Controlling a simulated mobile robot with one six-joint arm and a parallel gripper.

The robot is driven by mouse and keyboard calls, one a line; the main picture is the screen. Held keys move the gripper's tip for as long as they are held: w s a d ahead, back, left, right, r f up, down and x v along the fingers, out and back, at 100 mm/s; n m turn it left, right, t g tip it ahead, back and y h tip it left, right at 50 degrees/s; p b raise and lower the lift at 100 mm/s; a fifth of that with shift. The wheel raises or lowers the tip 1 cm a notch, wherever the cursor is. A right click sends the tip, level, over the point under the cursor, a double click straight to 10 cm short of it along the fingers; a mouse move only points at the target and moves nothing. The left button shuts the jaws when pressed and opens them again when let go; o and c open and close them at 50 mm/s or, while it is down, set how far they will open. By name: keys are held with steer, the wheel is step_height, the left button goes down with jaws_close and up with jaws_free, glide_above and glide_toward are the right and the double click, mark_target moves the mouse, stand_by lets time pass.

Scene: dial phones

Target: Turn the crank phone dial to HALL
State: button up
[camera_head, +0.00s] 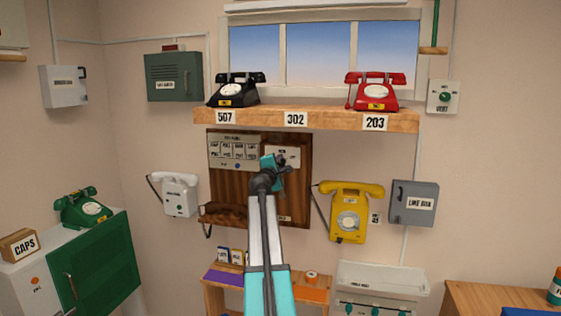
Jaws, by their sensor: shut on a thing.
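A dark wooden wall panel (228,178), which looks like the crank phone, hangs below the shelf in the middle. It has a pale plate with several small labelled cards (232,150) at upper left. A smaller white plate (291,153) is at upper right. My gripper (280,161) is in front of this smaller plate, shut on what looks like the dial there. The gripper and arm hide the dial and most of its markings. I cannot read HALL or tell where the dial points.
A shelf (270,117) above holds a black phone (237,91) and a red phone (377,92). A white wall phone (180,194) hangs left of the panel, a yellow one (349,212) right. A low stand (213,290) is below.

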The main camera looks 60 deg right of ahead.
steer(key=n+p, duration=0.2)
steer(key=n, duration=0.1)
steer(key=shift+f+n, duration=0.1)
steer(key=shift+n, duration=0.3)
stand_by(0.3)
steer(key=o, duration=1)
steer(key=shift+o, duration=0.2)
steer(key=shift+a, duration=0.2)
steer(key=b+v, duration=0.4)
steer(key=v, duration=0.9)
steer(key=shift+a, duration=0.2)
steer(key=shift+s, duration=0.1)
